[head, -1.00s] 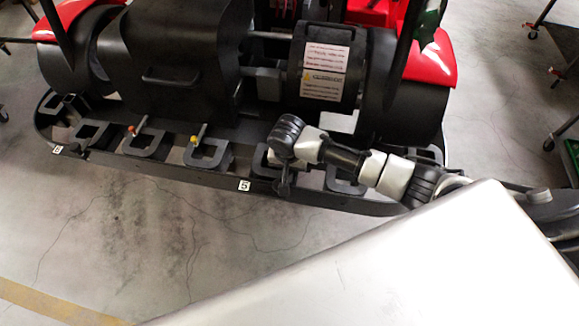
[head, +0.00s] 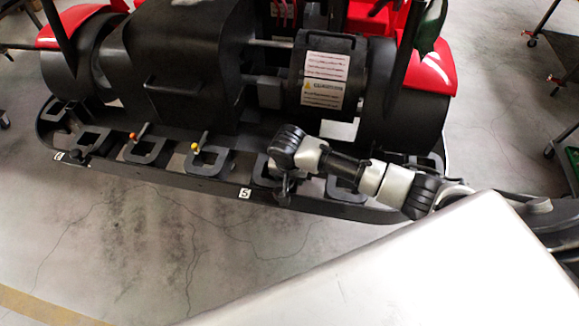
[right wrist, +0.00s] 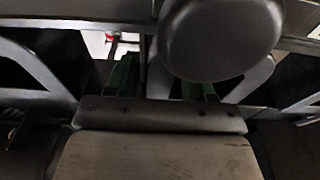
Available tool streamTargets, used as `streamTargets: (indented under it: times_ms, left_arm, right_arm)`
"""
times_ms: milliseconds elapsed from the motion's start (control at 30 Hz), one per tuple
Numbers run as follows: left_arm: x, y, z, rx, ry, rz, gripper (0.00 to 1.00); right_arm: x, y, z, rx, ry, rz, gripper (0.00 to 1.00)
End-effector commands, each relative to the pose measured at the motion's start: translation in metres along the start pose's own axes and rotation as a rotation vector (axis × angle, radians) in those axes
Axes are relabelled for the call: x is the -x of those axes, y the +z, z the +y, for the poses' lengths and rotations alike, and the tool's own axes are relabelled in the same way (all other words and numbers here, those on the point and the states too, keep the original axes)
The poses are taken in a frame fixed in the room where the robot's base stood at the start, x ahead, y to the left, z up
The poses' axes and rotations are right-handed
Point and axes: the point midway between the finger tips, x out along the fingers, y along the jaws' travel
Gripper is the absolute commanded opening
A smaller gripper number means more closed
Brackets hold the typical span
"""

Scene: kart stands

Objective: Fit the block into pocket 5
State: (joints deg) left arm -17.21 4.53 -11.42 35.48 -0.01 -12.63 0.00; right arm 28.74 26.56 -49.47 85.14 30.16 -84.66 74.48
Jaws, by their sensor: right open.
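The number 5 label (head: 245,193) is on the front edge of the black kart stand (head: 190,181). Dark square-framed pockets line that edge. My right gripper (head: 283,194) points down at the front edge, just right of the label, and partly covers the pocket frame there (head: 258,172). In the right wrist view its two greenish fingers are apart, and the gripper (right wrist: 163,85) is open. A rounded grey piece (right wrist: 220,38) covers part of the right finger; I cannot tell what it belongs to. I cannot make out the block for certain. My left gripper is not in view.
Pegs with an orange tip (head: 132,135) and a yellow tip (head: 194,146) stand at pockets to the left. The number 6 label (head: 59,156) is at the far left. The kart's dark body (head: 190,75) rises behind the pockets. Bare floor (head: 140,240) lies in front.

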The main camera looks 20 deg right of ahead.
Motion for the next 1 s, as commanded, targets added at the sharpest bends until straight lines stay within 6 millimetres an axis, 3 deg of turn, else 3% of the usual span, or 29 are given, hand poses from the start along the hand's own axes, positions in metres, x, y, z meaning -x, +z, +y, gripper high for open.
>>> streamTargets:
  times_ms: [500,700,1000]
  left_arm:
    - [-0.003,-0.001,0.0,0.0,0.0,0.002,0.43]
    - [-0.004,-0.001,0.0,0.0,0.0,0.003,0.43]
    - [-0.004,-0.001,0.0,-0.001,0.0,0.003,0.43]
  right_arm:
    - [0.099,0.0,-0.001,0.0,-0.003,0.001,0.54]
    - [0.114,0.0,0.0,-0.001,-0.001,-0.001,0.54]
    - [0.115,0.0,0.0,-0.001,-0.001,-0.001,0.54]
